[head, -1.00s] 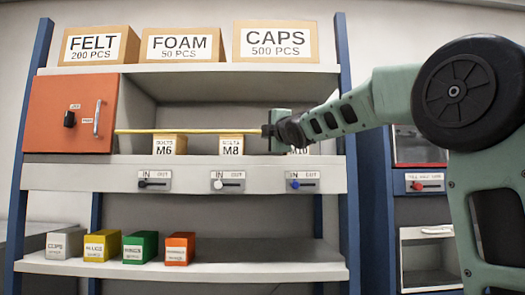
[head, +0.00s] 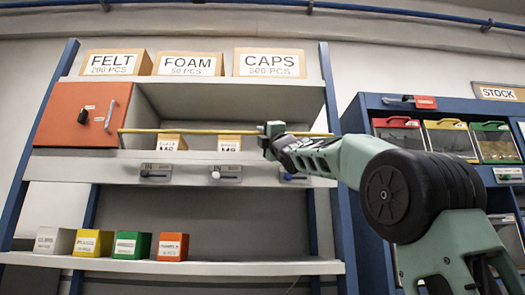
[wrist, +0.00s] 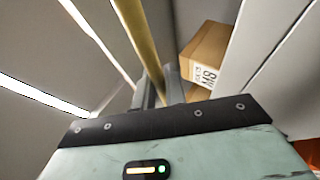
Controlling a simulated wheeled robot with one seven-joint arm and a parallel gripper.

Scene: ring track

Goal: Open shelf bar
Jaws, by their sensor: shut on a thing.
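The yellow shelf bar (head: 190,131) runs level across the front of the middle shelf bay, from beside the orange cabinet to near the right blue post. My gripper (head: 269,134) is on the bar right of its middle in the head view. In the wrist view the bar (wrist: 142,40) runs down between the fingers of my gripper (wrist: 160,95), which are shut on it. An M6 box (head: 171,142) and an M8 box (head: 229,143) stand behind the bar. The M8 box also shows in the wrist view (wrist: 206,52).
The orange cabinet (head: 70,115) has a handle on its door. Three IN/OUT sliders sit on the shelf front (head: 100,168), the right one partly behind my arm. Felt, foam and caps boxes stand on top. A blue stock rack (head: 360,125) is at the right.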

